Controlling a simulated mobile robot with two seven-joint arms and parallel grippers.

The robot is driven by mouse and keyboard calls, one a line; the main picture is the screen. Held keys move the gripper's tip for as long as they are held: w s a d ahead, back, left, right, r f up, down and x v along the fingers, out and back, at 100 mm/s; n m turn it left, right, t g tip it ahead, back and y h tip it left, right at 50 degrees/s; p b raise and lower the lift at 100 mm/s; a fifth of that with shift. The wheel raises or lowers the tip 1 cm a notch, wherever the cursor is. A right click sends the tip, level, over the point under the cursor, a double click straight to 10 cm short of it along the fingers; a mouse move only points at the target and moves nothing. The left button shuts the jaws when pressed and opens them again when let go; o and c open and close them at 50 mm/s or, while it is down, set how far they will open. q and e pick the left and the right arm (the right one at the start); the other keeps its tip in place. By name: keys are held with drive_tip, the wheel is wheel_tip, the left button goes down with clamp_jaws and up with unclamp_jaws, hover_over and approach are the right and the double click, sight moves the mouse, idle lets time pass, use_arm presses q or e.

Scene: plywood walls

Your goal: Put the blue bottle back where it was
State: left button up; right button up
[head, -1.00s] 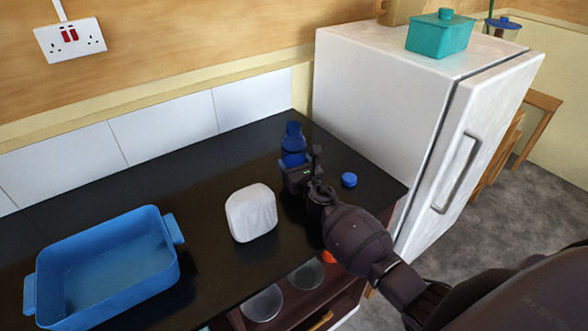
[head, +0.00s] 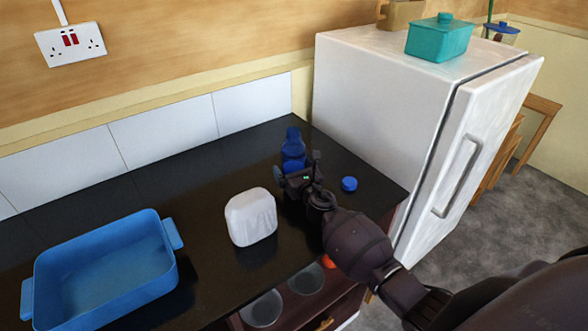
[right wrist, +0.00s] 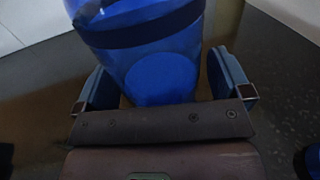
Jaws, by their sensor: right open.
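The blue bottle (head: 293,146) stands upright on the black counter (head: 200,165), near the back wall and the fridge. My right gripper (head: 294,172) is at the bottle's near side, low over the counter, and partly hides its lower part. In the right wrist view the bottle (right wrist: 160,75) is between the two spread fingers (right wrist: 165,88), with a gap showing beside the fingers. The right gripper is open. My left gripper is not in view.
A white rounded block (head: 251,217) stands left of my right arm. A blue cap-like disc (head: 349,184) lies to its right. A blue tray (head: 105,270) is at the left. The white fridge (head: 385,120) borders the counter. An open shelf with glass bowls (head: 306,279) is below.

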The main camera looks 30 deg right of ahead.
drive_tip(key=shift+r, duration=0.25)
drive_tip(key=s, duration=0.3)
drive_tip(key=s+p, duration=0.1)
drive_tip(key=s, duration=0.6)
drive_tip(key=shift+s+a+f, duration=0.1)
drive_tip(key=shift+s+a, duration=0.15)
drive_tip(key=shift+a, duration=0.05)
drive_tip(key=shift+s, duration=0.75)
